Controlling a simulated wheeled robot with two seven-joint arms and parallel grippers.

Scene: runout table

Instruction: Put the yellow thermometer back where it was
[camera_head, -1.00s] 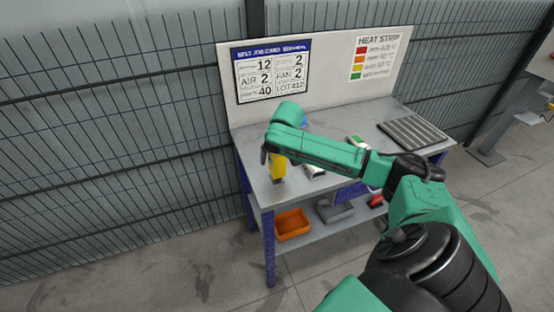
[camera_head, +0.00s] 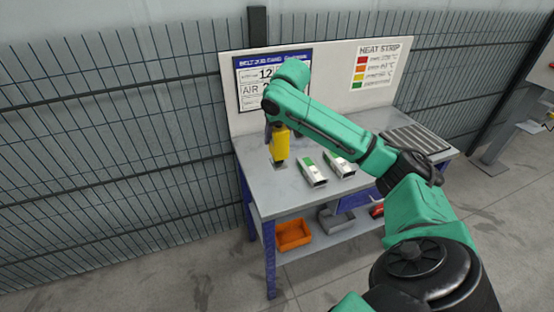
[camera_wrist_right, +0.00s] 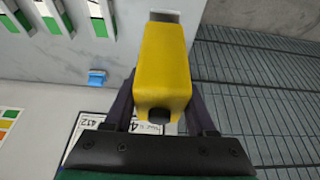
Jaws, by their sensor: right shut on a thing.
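The yellow thermometer (camera_head: 280,146) is in my right gripper (camera_head: 274,130), above the left end of the grey table (camera_head: 262,181). In the right wrist view the thermometer (camera_wrist_right: 166,70) fills the middle, with a dark round knob at its near end and a grey-white far end. The dark fingers of my right gripper (camera_wrist_right: 163,112) are shut on its two sides. In the head view its lower end hangs close over the tabletop; I cannot tell whether it touches. My left gripper is not in view.
A ribbed dark mat (camera_head: 415,140) lies at the right. An orange bin (camera_head: 293,235) and a grey one (camera_head: 336,216) stand on the lower shelf. A small blue object (camera_wrist_right: 97,78) shows in the wrist view. A backboard (camera_head: 335,75) rises behind.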

